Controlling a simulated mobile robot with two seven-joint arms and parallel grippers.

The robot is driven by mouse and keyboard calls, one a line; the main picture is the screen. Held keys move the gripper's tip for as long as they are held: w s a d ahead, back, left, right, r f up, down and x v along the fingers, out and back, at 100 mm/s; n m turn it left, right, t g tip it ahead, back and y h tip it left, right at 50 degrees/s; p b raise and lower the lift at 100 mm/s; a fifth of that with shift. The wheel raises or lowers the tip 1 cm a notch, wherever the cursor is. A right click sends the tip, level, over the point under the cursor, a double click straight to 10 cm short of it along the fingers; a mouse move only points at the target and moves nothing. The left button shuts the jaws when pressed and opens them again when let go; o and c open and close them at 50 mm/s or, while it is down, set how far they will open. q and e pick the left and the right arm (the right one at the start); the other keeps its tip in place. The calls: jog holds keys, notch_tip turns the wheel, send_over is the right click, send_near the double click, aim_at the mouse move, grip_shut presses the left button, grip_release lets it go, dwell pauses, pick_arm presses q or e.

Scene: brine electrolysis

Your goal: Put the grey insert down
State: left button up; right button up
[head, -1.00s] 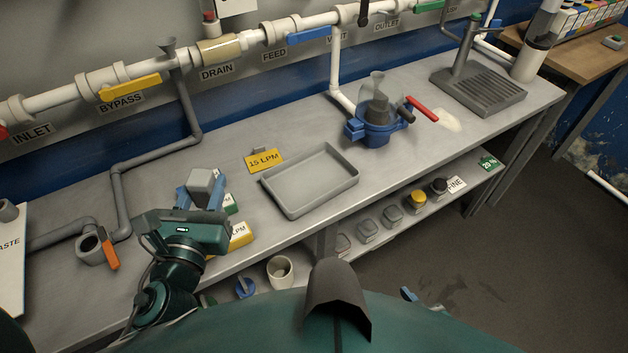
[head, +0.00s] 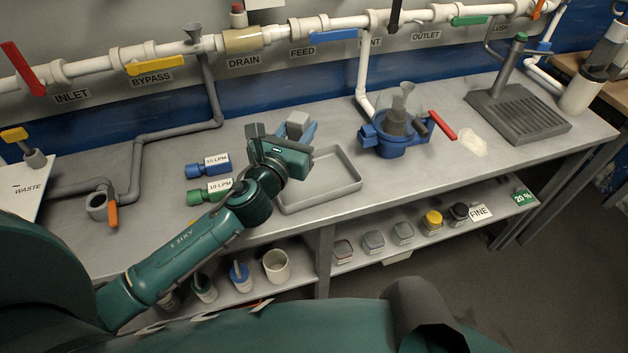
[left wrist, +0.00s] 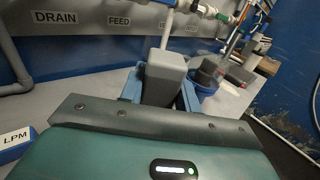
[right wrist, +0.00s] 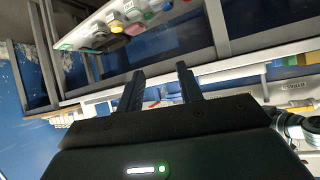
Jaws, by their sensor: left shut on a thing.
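The grey insert (head: 298,119) is a block between the blue fingers of my left gripper (head: 297,131). In the left wrist view the insert (left wrist: 165,72) stands up between the fingers, and its lower part is hidden. The left gripper is shut on it, above the back left part of the shallow grey tray (head: 352,184). The visible tray floor is empty. How high the insert is above the tray I cannot tell. My right gripper (right wrist: 160,82) is open and empty in the right wrist view, with the shelf and bench edge beyond it.
Pipes with valves run along the back.

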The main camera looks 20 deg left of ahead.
pick_arm(q)
jog(key=f, duration=0.1)
jog(key=f+b, duration=0.1)
jog(key=f, duration=0.1)
jog(key=f+b, duration=0.1)
jog(key=f, duration=0.1)
jog(key=shift+w+a+f, duration=0.2)
jog(key=shift+w+f, duration=0.05)
jog(key=shift+w, duration=0.15)
jog(key=shift+f+b, duration=0.45)
jog(key=shift+f, duration=0.1)
notch_tip(320, 180, down, 4)
jog(key=shift+r+b, duration=0.25)
jog(key=shift+b, duration=0.7)
jog(key=shift+r, duration=0.1)
pick_arm(e)
jog(key=shift+a+f+y, duration=0.4)
jog(key=shift+a+f, duration=0.35)
jog(key=shift+f, duration=0.15)
pick_arm(q)
jog(key=o, duration=1.1)
jog(key=shift+c, duration=0.2)
pick_arm(e)
jog(key=shift+w+d+t, duration=0.1)
jog(key=shift+w+t, duration=0.05)
jog(key=shift+t, duration=0.15)
